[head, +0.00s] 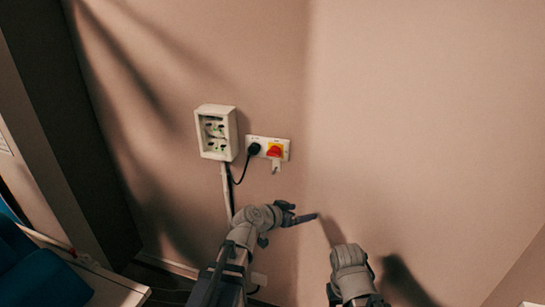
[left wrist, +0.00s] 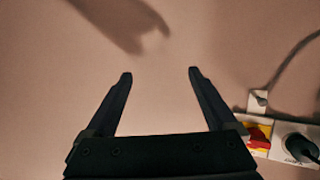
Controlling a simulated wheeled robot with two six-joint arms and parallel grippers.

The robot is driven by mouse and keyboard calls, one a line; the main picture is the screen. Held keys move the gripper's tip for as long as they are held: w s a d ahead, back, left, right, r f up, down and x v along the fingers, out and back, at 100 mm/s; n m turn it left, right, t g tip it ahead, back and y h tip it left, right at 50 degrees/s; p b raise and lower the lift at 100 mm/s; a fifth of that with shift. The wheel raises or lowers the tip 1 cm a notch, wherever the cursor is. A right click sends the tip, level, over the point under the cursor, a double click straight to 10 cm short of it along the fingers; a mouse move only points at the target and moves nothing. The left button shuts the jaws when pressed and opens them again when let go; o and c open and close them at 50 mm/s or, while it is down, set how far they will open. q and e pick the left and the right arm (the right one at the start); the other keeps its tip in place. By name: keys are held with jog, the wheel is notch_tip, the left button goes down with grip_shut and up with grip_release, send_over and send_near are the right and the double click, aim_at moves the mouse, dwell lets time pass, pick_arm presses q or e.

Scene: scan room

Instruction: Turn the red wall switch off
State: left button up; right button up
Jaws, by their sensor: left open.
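The red wall switch (head: 275,151) is a red knob on a yellow square, on the right part of a white wall plate (head: 265,141). The knob also shows in the left wrist view (left wrist: 257,137), at the lower right, partly behind a finger of my left gripper. My left gripper (head: 312,217) is below and right of the switch in the head view, apart from it. In the left wrist view its two fingers (left wrist: 160,75) are spread with nothing between them, facing bare wall. My right arm shows at the bottom of the head view; I cannot make out its gripper.
A black plug (head: 254,149) with a cable is on the plate, left of the switch. A white wall box (head: 216,132) stands out from the wall further left. A small white tag (head: 276,167) is under the switch. The wall to the right is bare.

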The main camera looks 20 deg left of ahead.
pick_arm(q)
jog(key=w+a+r+n+t+y, duration=0.1)
jog(key=w+a+r+t+y, duration=0.1)
jog(key=w+a+r+t, duration=0.4)
jog(key=n+t+y, duration=0.1)
jog(key=n+y, duration=0.2)
jog(key=y, duration=0.1)
send_near(273, 155)
jog(key=w, duration=0.2)
jog(key=shift+w+d+f, duration=0.1)
jog(key=shift+w+f, duration=0.05)
jog(key=shift+w, duration=3.7)
jog(key=shift+c, duration=0.2)
jog(key=c, duration=1.3)
